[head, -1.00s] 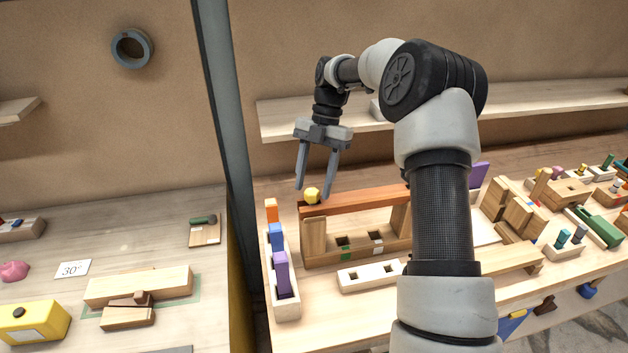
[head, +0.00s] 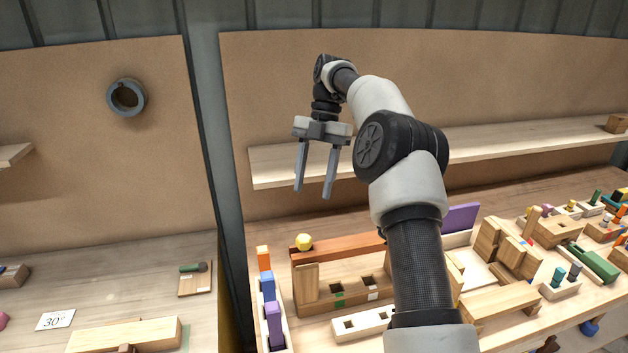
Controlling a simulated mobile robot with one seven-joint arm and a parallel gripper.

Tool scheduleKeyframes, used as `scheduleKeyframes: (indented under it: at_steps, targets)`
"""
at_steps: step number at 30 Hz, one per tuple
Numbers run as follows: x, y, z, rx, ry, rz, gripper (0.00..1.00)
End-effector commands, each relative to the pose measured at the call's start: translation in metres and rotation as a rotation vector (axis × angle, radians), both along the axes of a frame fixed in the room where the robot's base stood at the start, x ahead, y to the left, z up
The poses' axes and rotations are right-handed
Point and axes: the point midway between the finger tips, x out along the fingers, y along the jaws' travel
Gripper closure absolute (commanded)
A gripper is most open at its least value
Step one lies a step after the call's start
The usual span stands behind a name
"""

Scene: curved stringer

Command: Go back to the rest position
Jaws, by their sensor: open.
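My gripper (head: 314,192) is open and empty. It hangs pointing down in the air, in front of the back board and above the workbench. A yellow faceted knob (head: 304,242) sits on the left end of a reddish-brown wooden bar (head: 345,246). The bar lies across the top of a wooden frame (head: 318,300) with square holes. The gripper's fingertips are well above the knob and apart from it. My arm hides the right end of the bar and part of the frame.
A shelf (head: 470,146) runs along the back board behind my arm. A white rack (head: 286,343) with orange, blue and purple blocks stands left of the frame. Several wooden blocks and fixtures crowd the right side. A dark post (head: 216,150) divides the two benches.

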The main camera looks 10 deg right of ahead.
Motion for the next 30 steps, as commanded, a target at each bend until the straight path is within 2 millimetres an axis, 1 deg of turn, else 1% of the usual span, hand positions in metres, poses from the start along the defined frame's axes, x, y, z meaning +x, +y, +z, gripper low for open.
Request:
scheduleKeyframes:
  at_steps: [9,11,14,17,18,20,22,26,27,29,30]
  targets:
    - [0.001,0.0,0.008,-0.006,-0.001,-0.007,0.52]
    - [-0.001,0.003,0.014,-0.026,-0.005,-0.029,0.52]
    - [-0.01,0.015,0.034,-0.096,-0.021,-0.122,0.52]
    - [-0.028,0.031,0.061,-0.199,-0.052,-0.293,0.52]
    - [-0.038,0.037,0.071,-0.238,-0.068,-0.377,0.52]
    - [-0.055,0.043,0.084,-0.29,-0.095,-0.513,0.52]
    - [-0.076,0.049,0.097,-0.336,-0.13,-0.679,0.52]
    - [-0.121,0.052,0.114,-0.377,-0.191,-1.005,0.52]
    - [-0.136,0.052,0.116,-0.377,-0.207,-1.107,0.52]
    - [-0.159,0.051,0.119,-0.366,-0.228,-1.264,0.52]
    - [-0.175,0.05,0.119,-0.351,-0.237,-1.371,0.52]
